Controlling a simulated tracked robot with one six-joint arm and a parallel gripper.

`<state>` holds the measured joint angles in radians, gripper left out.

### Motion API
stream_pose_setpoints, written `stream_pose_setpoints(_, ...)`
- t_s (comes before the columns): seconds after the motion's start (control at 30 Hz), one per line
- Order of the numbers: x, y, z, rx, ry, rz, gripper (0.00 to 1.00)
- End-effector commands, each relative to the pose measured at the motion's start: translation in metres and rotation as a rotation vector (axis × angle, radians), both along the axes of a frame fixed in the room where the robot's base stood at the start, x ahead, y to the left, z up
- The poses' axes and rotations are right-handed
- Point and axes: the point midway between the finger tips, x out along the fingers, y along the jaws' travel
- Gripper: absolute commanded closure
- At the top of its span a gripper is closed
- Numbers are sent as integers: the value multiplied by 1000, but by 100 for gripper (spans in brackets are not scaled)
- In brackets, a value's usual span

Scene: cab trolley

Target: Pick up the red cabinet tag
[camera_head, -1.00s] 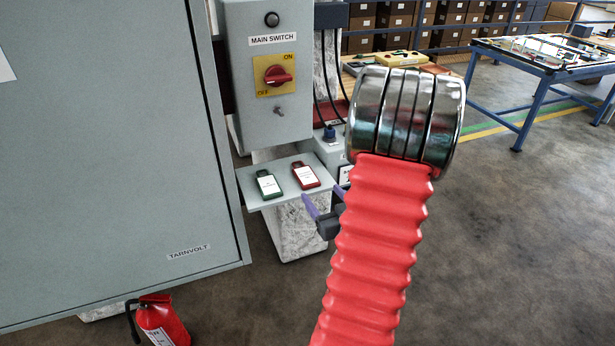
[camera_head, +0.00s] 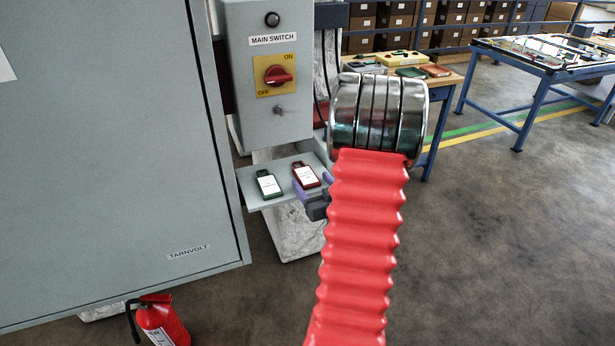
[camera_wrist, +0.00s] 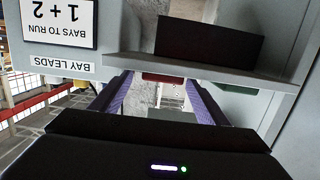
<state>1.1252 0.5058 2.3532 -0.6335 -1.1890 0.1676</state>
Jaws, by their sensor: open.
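The red cabinet tag (camera_head: 306,175) has a white label and a loop at its top. It lies on a small grey shelf (camera_head: 282,197) below the main switch box, right of a green tag (camera_head: 268,185). My gripper (camera_head: 312,184) is open at the shelf's front right edge, close to the red tag; the arm partly hides it. In the wrist view, the picture is upside down and my purple fingers (camera_wrist: 158,80) stand apart. The red tag's edge (camera_wrist: 162,78) shows between their tips, at the shelf edge (camera_wrist: 200,68). I cannot tell whether they touch it.
The main switch box (camera_head: 268,75) hangs just above the shelf. A large grey cabinet (camera_head: 110,170) stands at the left, with a fire extinguisher (camera_head: 162,322) below. In the wrist view, a "BAY LEADS" box (camera_wrist: 62,64) is close at the left. Open floor lies at the right.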

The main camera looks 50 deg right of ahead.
Motion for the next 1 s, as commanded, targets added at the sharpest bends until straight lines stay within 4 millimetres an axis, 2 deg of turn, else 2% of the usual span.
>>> stream_pose_setpoints(0.1, 16, -7, 1, -1, -1, 2, 31)
stream_pose_setpoints(0.3, 33, -17, -3, -1, 0, 1, 31)
stream_pose_setpoints(0.87, 33, -18, -3, 0, 0, 0, 31)
stream_pose_setpoints(1.0, 33, -19, -3, 0, 0, 0, 40)
